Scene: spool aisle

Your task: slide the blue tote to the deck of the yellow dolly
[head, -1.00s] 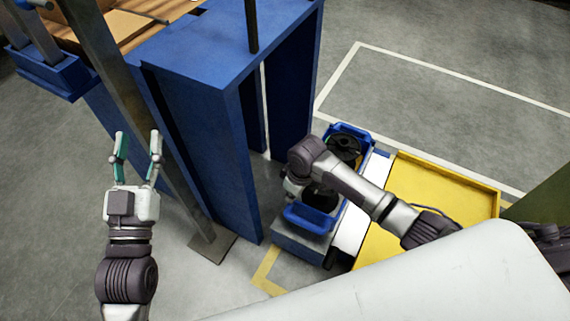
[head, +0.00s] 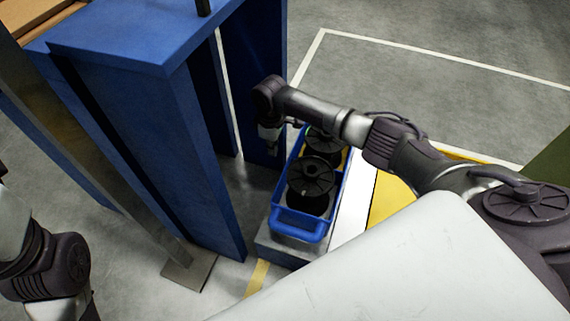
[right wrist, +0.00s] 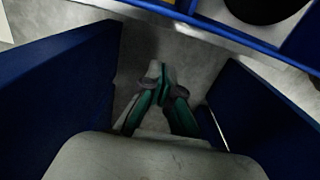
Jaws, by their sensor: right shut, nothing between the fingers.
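The blue tote (head: 299,224) holds black spools and sits on a low grey platform (head: 277,247) in the head view. Its blue rim (right wrist: 215,31) crosses the top of the right wrist view. The yellow dolly deck (head: 390,201) lies to the tote's right, beyond a white strip, mostly hidden by my right arm. My right gripper (head: 269,143) is by the tote's far left side, between it and the blue frame. In the right wrist view its fingers (right wrist: 158,76) are shut and empty, apart from the rim. My left gripper is out of view.
A blue frame (head: 187,150) with upright panels stands close left of the tote. A metal post with a foot plate (head: 188,272) stands before it. White lines mark open floor at the back right.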

